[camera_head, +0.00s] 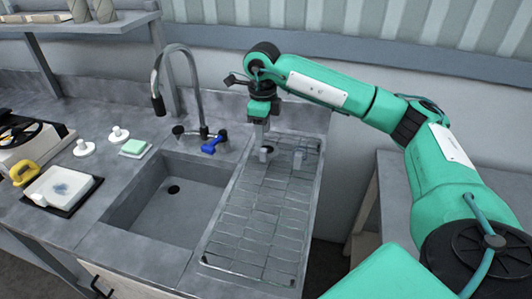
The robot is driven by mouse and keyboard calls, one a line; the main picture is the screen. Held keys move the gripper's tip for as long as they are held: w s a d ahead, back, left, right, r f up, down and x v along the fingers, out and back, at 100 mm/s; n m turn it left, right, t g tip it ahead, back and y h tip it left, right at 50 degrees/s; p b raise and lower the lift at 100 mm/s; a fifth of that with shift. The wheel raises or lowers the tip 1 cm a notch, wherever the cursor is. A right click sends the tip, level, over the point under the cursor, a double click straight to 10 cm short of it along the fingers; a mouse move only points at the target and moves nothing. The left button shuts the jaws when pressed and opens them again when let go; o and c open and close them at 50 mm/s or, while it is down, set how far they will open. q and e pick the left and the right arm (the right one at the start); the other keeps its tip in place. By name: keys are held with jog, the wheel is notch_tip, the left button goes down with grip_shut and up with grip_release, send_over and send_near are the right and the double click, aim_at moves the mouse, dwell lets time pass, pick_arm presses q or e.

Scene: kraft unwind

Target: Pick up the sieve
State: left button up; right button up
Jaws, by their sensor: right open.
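My right gripper (265,150) points down over the far end of the ribbed metal draining area (255,215), right of the sink. It is open, and I see nothing held in it. A small grey piece (298,158) shows just right of it; I cannot tell whether it is part of the gripper or a separate thing. I cannot clearly make out a sieve. A dark rounded item (18,131) at the far left edge is cut off and too unclear to name. My left gripper is not in view.
The sink (170,205) is empty, with a tall faucet (195,85) behind it. A blue item (212,146) lies by the faucet base. A green sponge (134,147), white knobbed pieces (84,148) and a yellow-handled item (23,173) stand left. A shelf (85,24) overhangs the back left.

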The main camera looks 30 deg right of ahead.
aim_at(263, 150)
jog(key=shift+f, duration=0.35)
notch_tip(263, 150, down, 5)
jog(key=shift+s+r+p, duration=0.1)
jog(key=shift+p, duration=0.9)
jog(key=shift+f, duration=0.3)
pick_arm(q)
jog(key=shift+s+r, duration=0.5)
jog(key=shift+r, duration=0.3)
pick_arm(e)
grip_shut()
